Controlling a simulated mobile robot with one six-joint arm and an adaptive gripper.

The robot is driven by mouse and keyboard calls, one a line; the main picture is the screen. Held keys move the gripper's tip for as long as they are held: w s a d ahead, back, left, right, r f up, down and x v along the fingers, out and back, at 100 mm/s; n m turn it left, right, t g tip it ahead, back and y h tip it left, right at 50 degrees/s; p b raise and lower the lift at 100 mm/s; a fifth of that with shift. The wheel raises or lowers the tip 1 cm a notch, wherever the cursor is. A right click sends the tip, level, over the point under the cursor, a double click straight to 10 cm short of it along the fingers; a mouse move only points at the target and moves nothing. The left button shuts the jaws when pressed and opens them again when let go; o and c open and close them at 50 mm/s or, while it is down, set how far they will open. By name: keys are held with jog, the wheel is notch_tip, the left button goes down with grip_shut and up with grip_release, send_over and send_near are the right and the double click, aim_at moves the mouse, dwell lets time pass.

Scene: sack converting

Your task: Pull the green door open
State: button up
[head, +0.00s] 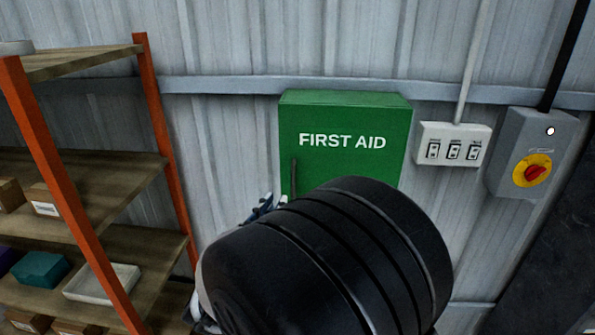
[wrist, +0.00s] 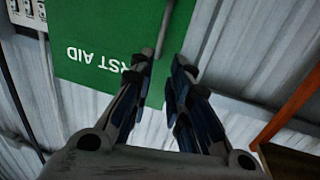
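The green door (head: 350,160) is the front of a green first aid cabinet on the wall, lettered "FIRST AID". It looks shut, and its lower part is hidden behind my arm in the head view. A thin dark upright handle (head: 294,178) is near its left edge. In the wrist view the door (wrist: 95,45) appears upside down, and the handle (wrist: 164,32) shows just beyond my fingertips, roughly in line with the gap. My gripper (wrist: 164,64) is open with nothing held. In the head view only part of my gripper (head: 264,208) shows, below left of the handle.
A shelf rack with orange posts (head: 160,140) stands at the left with boxes and trays. A white switch panel (head: 453,145) and a grey box with a red and yellow rotary switch (head: 533,171) are right of the cabinet. A horizontal wall rail (head: 220,85) runs behind.

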aim_at(293, 178)
jog(key=b+x, duration=0.1)
jog(key=x, duration=1.3)
jog(key=shift+d+b, duration=0.1)
jog(key=shift+b, duration=0.25)
jog(key=shift+c, duration=0.6)
grip_shut()
